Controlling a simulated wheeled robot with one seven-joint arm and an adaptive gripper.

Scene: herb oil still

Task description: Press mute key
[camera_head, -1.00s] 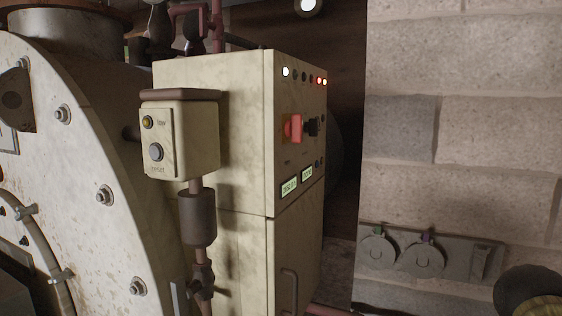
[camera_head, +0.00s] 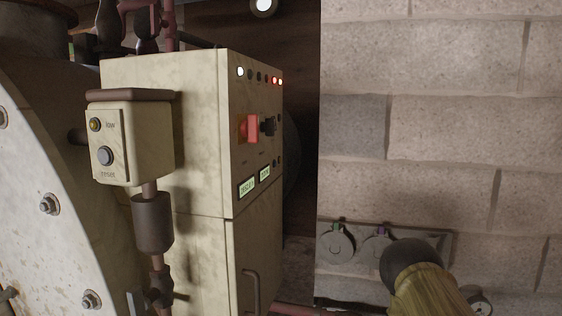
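The beige control cabinet (camera_head: 165,110) stands left of centre, its narrow front panel seen at a steep angle. The panel has a row of lamps, with a white one (camera_head: 240,71) and two red ones (camera_head: 277,81) lit. Below are a red switch (camera_head: 251,128) beside a black knob (camera_head: 268,126), small dark buttons (camera_head: 277,162) at the right edge, and two lit greenish displays (camera_head: 247,187). No label reading mute is legible, so I cannot tell which control is the mute key. My gripper is not in view.
A small box (camera_head: 131,140) with a yellow lamp and a grey reset button stands on a pipe before the cabinet. A large riveted vessel (camera_head: 35,190) fills the left. A dark-ended, yellowish object (camera_head: 430,290) is close at lower right. A block wall (camera_head: 450,130) is behind.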

